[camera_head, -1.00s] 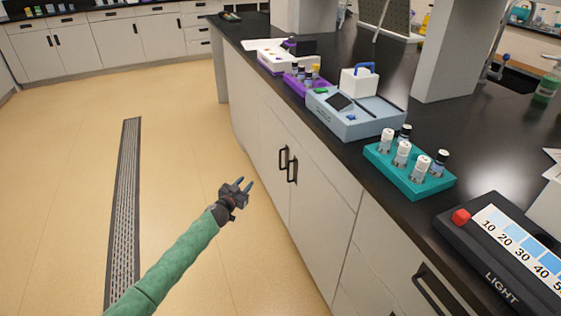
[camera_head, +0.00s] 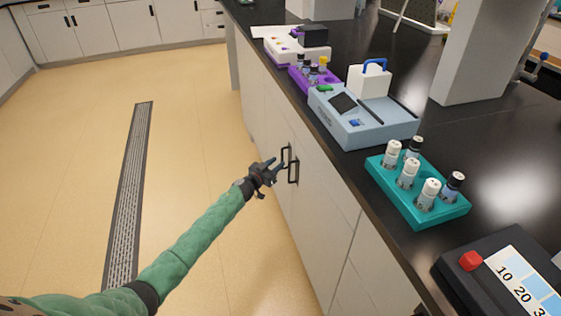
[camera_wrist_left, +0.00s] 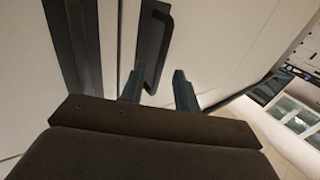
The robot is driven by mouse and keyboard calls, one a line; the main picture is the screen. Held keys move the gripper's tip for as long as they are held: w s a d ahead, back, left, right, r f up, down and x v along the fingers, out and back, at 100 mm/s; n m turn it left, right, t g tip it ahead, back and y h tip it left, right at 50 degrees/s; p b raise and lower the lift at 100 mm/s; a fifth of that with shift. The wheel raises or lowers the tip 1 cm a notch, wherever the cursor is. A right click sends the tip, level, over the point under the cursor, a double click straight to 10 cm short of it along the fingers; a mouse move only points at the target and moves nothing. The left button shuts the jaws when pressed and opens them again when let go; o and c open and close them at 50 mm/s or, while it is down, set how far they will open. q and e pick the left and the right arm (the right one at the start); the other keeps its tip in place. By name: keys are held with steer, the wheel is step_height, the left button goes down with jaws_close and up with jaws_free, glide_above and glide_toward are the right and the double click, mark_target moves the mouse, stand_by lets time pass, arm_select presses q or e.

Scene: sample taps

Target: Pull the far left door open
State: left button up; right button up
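The far left door (camera_head: 265,128) of the counter's cabinet is pale and looks shut. Its dark upright bar handle (camera_head: 286,152) stands beside the neighbouring door's handle (camera_head: 294,172). My left gripper (camera_head: 277,167) is at these handles. In the left wrist view, my left gripper (camera_wrist_left: 160,88) has its two fingers apart, and a dark handle (camera_wrist_left: 153,40) shows in line with the gap between them. I cannot tell whether the bar is inside the grip. A second dark bar (camera_wrist_left: 75,50) shows to the left. My right gripper is out of view.
The black countertop (camera_head: 385,240) overhangs the doors and carries a teal vial rack (camera_head: 400,197), a blue-grey device (camera_head: 350,125) and a purple rack (camera_head: 300,80). The floor (camera_head: 215,265) left of the cabinet is clear, with a flat drain grate (camera_head: 128,200).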

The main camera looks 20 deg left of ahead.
arm_select(q)
steer(key=x, duration=0.2)
steer(key=shift+w+d, duration=0.15)
steer(key=shift+w, duration=0.2)
jaws_close()
